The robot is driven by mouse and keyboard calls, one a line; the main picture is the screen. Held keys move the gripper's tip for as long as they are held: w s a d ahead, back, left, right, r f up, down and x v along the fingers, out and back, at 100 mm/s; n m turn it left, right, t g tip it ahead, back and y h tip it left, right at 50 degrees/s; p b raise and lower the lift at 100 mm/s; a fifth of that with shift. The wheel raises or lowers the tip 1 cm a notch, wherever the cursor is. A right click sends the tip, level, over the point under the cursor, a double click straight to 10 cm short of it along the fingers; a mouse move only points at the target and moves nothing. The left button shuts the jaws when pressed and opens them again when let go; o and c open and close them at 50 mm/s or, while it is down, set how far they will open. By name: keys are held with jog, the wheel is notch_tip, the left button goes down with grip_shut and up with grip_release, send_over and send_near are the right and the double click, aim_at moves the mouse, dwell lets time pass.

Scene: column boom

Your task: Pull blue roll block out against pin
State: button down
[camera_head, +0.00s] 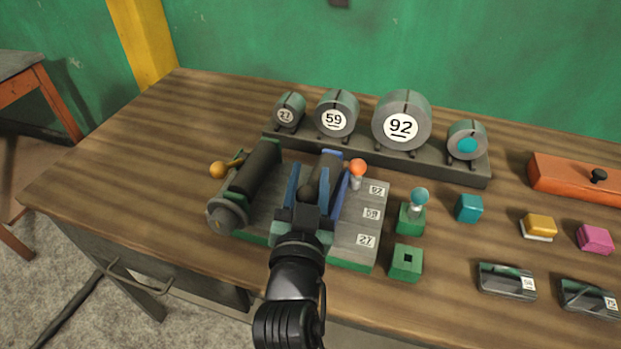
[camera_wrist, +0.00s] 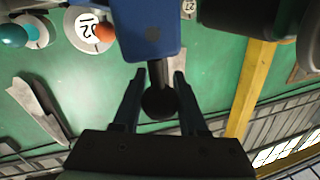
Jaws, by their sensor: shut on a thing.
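The blue roll block (camera_head: 330,168) sits on the right part of a grey and green fixture (camera_head: 350,238), beside a dark roller. Its dark handle with a round knob (camera_wrist: 159,103) points toward me. My gripper (camera_head: 307,203) is in front of the block, largely covering it in the head view. In the wrist view my gripper (camera_wrist: 157,92) has its two fingers on either side of the handle, shut on it just behind the knob. The blue body (camera_wrist: 150,28) is beyond the fingertips. An orange-topped pin (camera_head: 357,168) stands right of the block, near the label 92.
Round gauges marked 27, 59 and 92 (camera_head: 400,122) stand on a rail behind the fixture. A dark roller (camera_head: 250,175) with an orange knob (camera_head: 218,170) is at left. Green blocks (camera_head: 406,262) stand close on the right. The table's left side is clear.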

jog(key=shift+a, duration=0.1)
jog(key=shift+c, duration=2.3)
grip_release()
jog(key=s+b, duration=0.2)
jog(key=s, duration=1.1)
jog(key=shift+a, duration=0.45)
jog(key=shift+w, duration=0.1)
